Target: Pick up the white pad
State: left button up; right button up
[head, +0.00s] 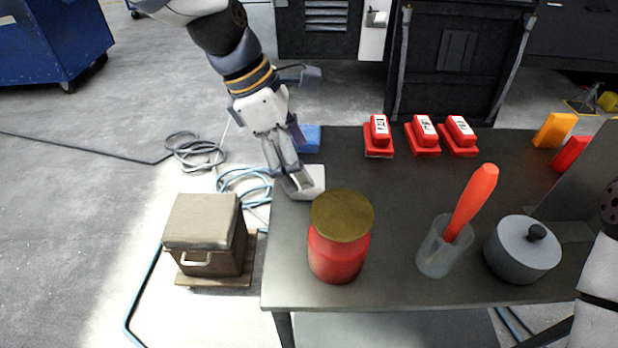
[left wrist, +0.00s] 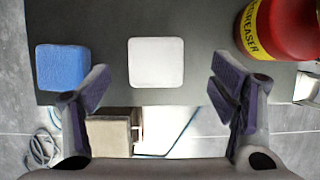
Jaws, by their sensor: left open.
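The white pad (head: 316,178) lies flat near the left edge of the dark table (head: 400,215). In the left wrist view the pad (left wrist: 156,62) is a pale rounded square, beyond the fingertips and roughly midway between them. My left gripper (head: 293,186) is open, its fingers over the pad and hiding part of it in the head view. In the left wrist view the gripper (left wrist: 158,90) has nothing between its fingers. The exact height above the pad cannot be told. My right gripper is out of view; only a piece of my right arm shows at the right edge.
A blue block (head: 310,139) lies behind the pad. A red can (head: 338,250) with a brown lid stands in front of it. Several red items (head: 422,137) stand at the back. A cup (head: 442,250) and grey pot (head: 522,249) are at the right. The table's middle is clear.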

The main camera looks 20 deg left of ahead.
pick_arm(q)
jog(key=x, duration=0.4)
jog(key=shift+w+a+f, duration=0.15)
jog(key=shift+a+f, duration=0.1)
jog(key=shift+a, duration=0.1)
jog(key=shift+r, duration=0.1)
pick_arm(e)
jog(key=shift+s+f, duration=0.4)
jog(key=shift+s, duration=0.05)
pick_arm(q)
jog(key=c, duration=1.1)
notch_tip(320, 180, up, 10)
jog(key=shift+p, duration=0.35)
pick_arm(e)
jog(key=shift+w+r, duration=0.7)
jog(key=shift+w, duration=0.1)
